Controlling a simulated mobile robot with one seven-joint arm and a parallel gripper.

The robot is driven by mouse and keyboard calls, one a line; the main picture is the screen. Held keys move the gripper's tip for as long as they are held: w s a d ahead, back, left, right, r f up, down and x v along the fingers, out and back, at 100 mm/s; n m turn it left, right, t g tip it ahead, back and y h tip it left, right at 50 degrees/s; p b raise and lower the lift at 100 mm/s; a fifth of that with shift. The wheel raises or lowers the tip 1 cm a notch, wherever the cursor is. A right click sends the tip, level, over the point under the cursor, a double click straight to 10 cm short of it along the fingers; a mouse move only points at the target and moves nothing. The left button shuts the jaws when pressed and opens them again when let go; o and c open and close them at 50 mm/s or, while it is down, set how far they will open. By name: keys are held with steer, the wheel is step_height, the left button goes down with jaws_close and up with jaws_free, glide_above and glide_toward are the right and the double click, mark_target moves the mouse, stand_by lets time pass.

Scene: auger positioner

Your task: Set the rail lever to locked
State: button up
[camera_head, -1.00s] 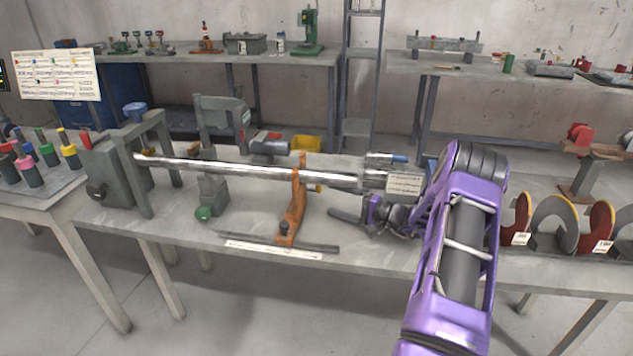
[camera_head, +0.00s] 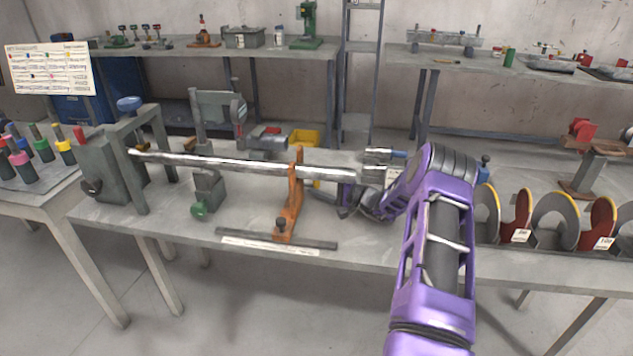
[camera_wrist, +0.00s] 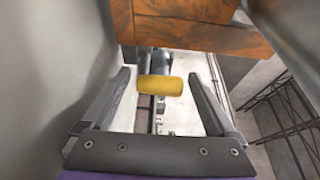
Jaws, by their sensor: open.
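An orange upright stand (camera_head: 290,200) straddles the dark rail (camera_head: 325,244) at the front of the bench, under the long steel bar. In the wrist view the yellow handle (camera_wrist: 160,85) lies crosswise between the fingers of my gripper (camera_wrist: 160,76), below the orange stand (camera_wrist: 200,25). The fingers are apart, and I see no contact with the handle.
The steel bar (camera_head: 230,161) runs from the grey headstock (camera_head: 107,170) to the right, close above my gripper. A grey clamp stand with a green knob (camera_head: 200,208) is left of the orange stand. Several disc segments (camera_head: 550,220) stand at the right.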

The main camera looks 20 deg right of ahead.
jaws_close()
stand_by(0.4)
steer(key=shift+d, duration=0.1)
